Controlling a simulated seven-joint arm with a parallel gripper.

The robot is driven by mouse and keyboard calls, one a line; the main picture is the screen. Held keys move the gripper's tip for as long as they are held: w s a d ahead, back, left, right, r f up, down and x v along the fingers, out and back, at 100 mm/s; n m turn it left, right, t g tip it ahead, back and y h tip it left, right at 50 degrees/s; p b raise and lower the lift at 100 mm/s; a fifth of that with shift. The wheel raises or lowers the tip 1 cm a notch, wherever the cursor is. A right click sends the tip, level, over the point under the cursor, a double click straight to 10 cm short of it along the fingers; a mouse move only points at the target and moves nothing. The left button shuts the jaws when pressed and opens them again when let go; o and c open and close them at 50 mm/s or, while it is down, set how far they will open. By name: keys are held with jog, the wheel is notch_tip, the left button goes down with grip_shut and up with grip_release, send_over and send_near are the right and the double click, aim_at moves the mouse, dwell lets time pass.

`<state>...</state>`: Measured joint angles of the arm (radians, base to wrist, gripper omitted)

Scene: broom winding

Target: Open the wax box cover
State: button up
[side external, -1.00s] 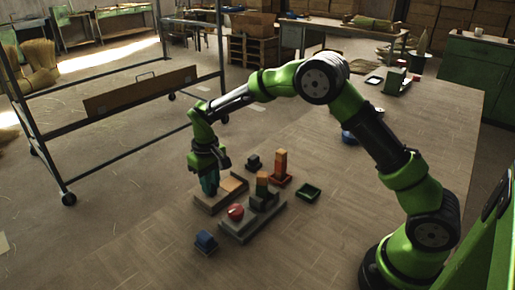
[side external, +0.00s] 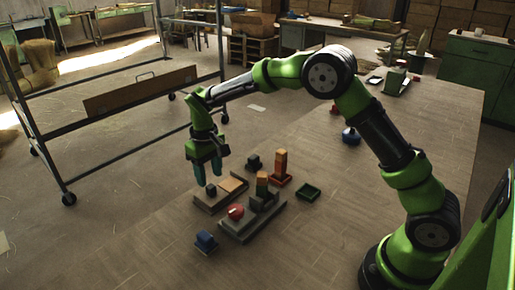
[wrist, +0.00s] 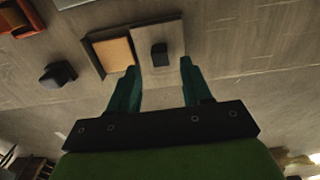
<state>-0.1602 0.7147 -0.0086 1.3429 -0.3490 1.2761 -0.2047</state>
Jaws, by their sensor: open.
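The wax box (side external: 243,178) sits on the table, with a tan surface (side external: 231,184) exposed in its right part. It also shows in the wrist view (wrist: 113,54). A flat grey-brown plate with a dark block-shaped knob (side external: 211,189), apparently the cover, lies at the box's left side. In the wrist view the plate (wrist: 172,78) and knob (wrist: 160,55) are beside the tan surface. My gripper (side external: 208,174) points down above the knob, open and empty. In the wrist view its teal fingers (wrist: 159,68) are spread apart, with the knob seen between and beyond them.
The table's right side is mostly clear.

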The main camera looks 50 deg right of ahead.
aim_at(210, 185)
notch_tip(210, 185, up, 14)
jog(key=shift+f, duration=0.25)
jog(key=s+d+r+m+t+y, duration=0.1)
jog(key=s+d+m+t, duration=0.1)
jog(key=s, duration=1.1)
jog(key=s+d+r+m+t+y, duration=0.1)
jog(key=s+t, duration=0.4)
jog(key=s, duration=0.9)
jog(key=shift+d+r+m, duration=0.45)
jog(key=shift+d+m, duration=0.05)
jog(key=shift+d, duration=0.3)
